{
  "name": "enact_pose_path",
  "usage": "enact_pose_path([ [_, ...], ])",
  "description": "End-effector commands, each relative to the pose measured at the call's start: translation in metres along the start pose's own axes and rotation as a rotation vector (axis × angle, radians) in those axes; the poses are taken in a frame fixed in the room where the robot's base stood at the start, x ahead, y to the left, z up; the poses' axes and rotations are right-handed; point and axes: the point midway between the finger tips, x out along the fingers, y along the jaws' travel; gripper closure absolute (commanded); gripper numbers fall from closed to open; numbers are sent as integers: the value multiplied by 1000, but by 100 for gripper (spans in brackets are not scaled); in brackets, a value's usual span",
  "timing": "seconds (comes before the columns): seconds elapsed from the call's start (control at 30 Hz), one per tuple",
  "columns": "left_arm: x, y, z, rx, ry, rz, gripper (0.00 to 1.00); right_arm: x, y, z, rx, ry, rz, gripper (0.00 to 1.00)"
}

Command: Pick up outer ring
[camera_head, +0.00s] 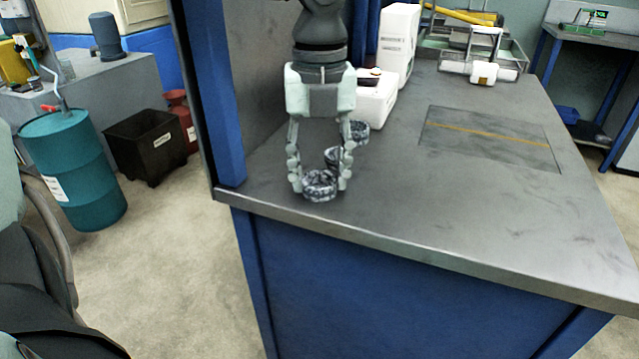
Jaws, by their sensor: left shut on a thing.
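A dark grey, mottled ring (320,186) is at the front left corner of the grey metal table (400,215). My left gripper (320,184) points down and its fingers are closed on the two sides of this ring. The ring is at or just above the table top; I cannot tell which. Two more rings of the same look stand behind it: one (333,157) partly hidden by the right finger, and one (360,131) farther back. My right gripper is not in view.
A blue post (212,90) stands at the table's left edge. A white box (376,100) and a taller white unit (399,45) stand behind the rings. A marked panel (490,138) lies flat at the right. The table's front right is clear.

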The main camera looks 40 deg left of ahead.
Motion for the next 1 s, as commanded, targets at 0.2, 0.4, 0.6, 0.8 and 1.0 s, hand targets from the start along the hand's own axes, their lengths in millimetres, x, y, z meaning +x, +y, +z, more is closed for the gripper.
enact_pose_path([
  [0.2,0,0,0,0,-1,0,88,0,0,0,0,0,0,60],
  [0.4,-6,0,1,0,-3,-1,88,0,0,-1,1,1,0,60],
  [0.6,-32,-1,1,-1,-5,-3,88,-4,-1,-6,3,9,-2,60],
  [0.8,-86,-1,2,-1,-10,-5,88,-11,0,-12,10,15,-4,60],
  [1.0,-156,-1,1,-2,-8,-4,88,-16,0,-16,11,22,-3,60],
])
